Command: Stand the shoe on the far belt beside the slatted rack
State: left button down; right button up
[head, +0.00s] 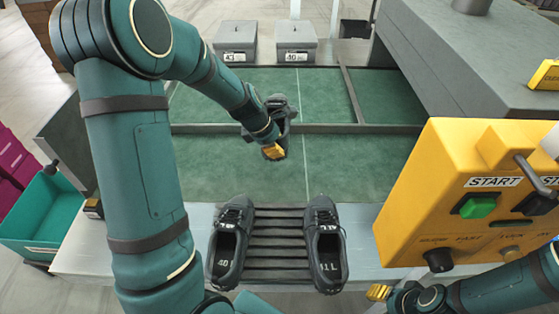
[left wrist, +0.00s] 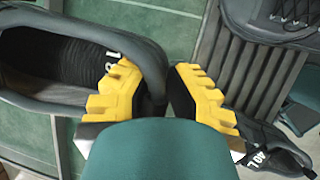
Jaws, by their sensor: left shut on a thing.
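A dark grey shoe (head: 279,103) hangs from my left gripper (head: 273,150) above the green belts, near the divider between them. In the left wrist view my left gripper (left wrist: 158,92) is shut on the collar of this shoe (left wrist: 35,90), whose inside label is only partly readable. The slatted rack (head: 277,243) stands at the near edge of the belts. The far belt (head: 325,92) lies beyond the divider and the near belt (head: 345,165) in front of it. My right gripper (head: 378,292) shows at the bottom right; its opening is unclear.
A shoe marked 40 (head: 226,250) and another shoe (head: 326,255) stand at the rack's left and right sides. Two grey boxes (head: 235,40) (head: 296,40) stand behind the far belt. A yellow control box (head: 460,200) blocks the right; a teal bin (head: 45,215) is left.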

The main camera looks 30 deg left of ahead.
aim_at(277, 161)
pick_arm(q)
jog(key=shift+w+a, duration=0.1)
jog(key=shift+w, duration=0.15)
jog(key=shift+w+f, duration=0.1)
jog(key=shift+f, duration=0.2)
notch_tip(277, 161, down, 5)
jog(key=shift+f+b, duration=0.15)
jog(key=shift+b, duration=1.05)
notch_tip(277, 161, down, 4)
jog(key=shift+b, duration=0.7)
